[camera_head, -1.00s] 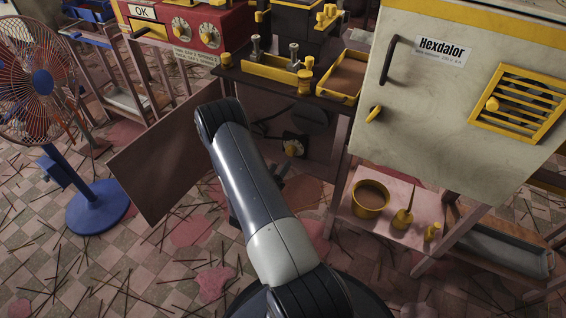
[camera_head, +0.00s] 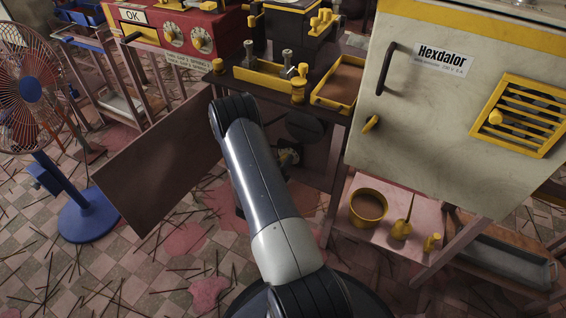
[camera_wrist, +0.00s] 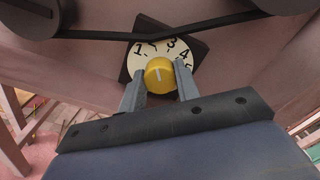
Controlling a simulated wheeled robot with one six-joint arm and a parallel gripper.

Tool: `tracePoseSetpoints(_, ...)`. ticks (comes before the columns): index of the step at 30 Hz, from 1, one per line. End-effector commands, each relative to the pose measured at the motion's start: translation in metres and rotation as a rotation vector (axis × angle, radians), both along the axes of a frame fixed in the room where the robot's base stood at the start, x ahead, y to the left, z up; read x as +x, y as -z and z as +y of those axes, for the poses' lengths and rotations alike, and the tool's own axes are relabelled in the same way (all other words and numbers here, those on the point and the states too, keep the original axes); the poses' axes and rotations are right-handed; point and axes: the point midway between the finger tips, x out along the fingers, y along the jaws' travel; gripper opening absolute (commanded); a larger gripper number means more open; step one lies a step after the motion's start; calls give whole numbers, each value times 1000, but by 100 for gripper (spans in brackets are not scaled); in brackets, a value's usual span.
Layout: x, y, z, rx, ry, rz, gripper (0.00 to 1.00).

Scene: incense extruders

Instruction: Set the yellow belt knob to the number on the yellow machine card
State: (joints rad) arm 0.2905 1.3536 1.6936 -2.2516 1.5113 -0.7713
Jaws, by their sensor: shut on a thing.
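The yellow belt knob (camera_wrist: 159,75) sits on a pale round dial (camera_wrist: 142,63) on a dark square plate, below a black belt. Its white pointer line stands nearly upright. On the dial I can read 1, 3 and 4; other numbers are partly hidden or unclear. My gripper (camera_wrist: 159,72) is shut on the knob, one grey finger at each side. I cannot make out the yellow machine card in either view.
A dark belt wheel (camera_head: 305,126) is above the dial. A brown panel (camera_head: 160,165) stands left of my arm. The cream Hexdalor cabinet (camera_head: 430,115) and a low shelf with a yellow pot (camera_head: 368,207) stand right. A blue fan (camera_head: 75,212) is far left.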

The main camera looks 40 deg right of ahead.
Motion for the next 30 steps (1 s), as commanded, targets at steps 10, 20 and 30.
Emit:
tracePoseSetpoints(10,0,1,0,5,0,-12,8)
tracePoseSetpoints(20,0,3,0,67,0,-163,8)
tracePoseSetpoints(30,0,3,0,162,-1,-394,8)
